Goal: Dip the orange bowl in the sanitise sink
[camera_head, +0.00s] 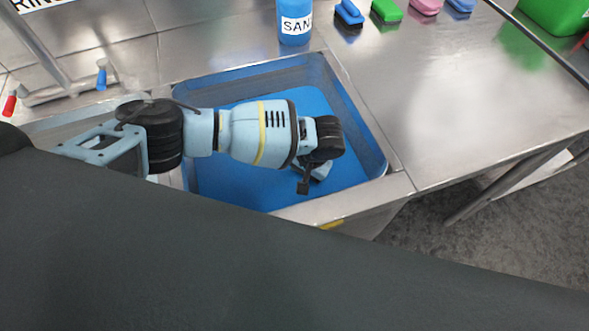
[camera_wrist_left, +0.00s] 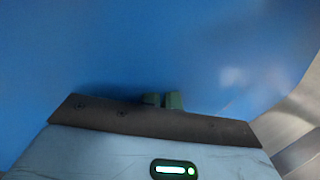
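The sink with a blue inside (camera_head: 235,180) lies in the middle of the head view, and a blue container with a label starting "SAN" (camera_head: 295,22) stands behind it. My left arm reaches in from the left over this sink. My left gripper (camera_head: 312,178) points down inside the sink's outline; its height above the bottom is hard to tell. In the left wrist view its two small greenish fingertips (camera_wrist_left: 163,100) sit close together against plain blue, with nothing visible between them. The orange bowl is not visible in either view. My right gripper is out of view.
Metal counter (camera_head: 450,110) surrounds the sink, with clear room to its right. Several coloured brushes (camera_head: 386,11) line the back, near a green container (camera_head: 556,14). A tap with red and blue handles (camera_head: 60,92) is at left. A dark shape hides the lower foreground.

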